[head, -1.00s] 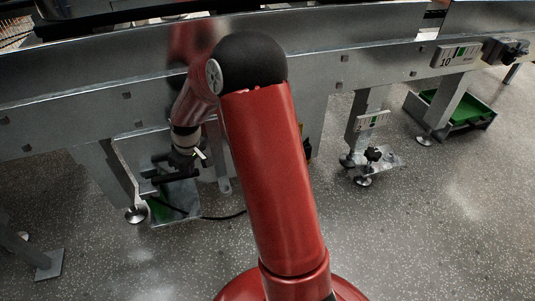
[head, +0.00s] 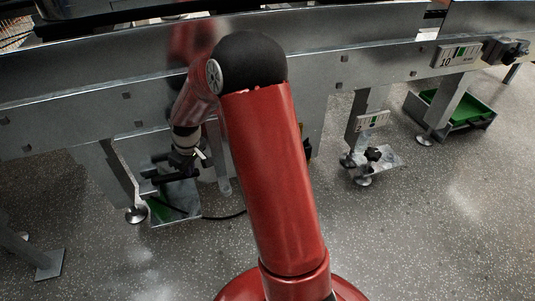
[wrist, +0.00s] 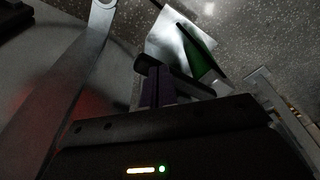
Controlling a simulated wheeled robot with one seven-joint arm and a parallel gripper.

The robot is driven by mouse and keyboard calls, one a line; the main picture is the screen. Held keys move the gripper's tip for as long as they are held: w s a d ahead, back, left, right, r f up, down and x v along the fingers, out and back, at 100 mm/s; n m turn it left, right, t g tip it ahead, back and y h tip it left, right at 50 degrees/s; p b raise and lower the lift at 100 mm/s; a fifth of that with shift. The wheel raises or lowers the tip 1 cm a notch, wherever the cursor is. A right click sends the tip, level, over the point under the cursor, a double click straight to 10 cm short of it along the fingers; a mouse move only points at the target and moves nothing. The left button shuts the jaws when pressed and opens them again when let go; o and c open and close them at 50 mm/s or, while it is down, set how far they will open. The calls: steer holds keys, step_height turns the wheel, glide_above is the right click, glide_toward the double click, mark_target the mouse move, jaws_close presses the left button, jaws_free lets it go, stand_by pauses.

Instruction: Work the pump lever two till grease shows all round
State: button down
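My gripper (head: 170,174) is a small dark shape at the end of my red arm, low in front of the grey machine frame in the head view. In the wrist view its dark body fills the bottom, with a dark finger (wrist: 180,80) reaching past it. A purple upright piece (wrist: 158,90) shows beside that finger; I cannot tell whether it is held or what it belongs to. I cannot make out the pump lever two or any grease. My arm covers part of the frame, and the finger gap is too dark to judge.
A metal tray with green in it (head: 160,219) lies below my gripper; a cable runs right from it. A metal foot with a black knob (head: 373,154) stands right, below a small label plate (head: 371,122). Another green tray (head: 480,124) is far right. Front floor is clear.

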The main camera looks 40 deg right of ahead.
step_height(320, 180, down, 4)
steer(key=shift+r, duration=0.1)
stand_by(0.6)
steer(key=shift+r+p, duration=2.05)
steer(key=shift+r, duration=0.85)
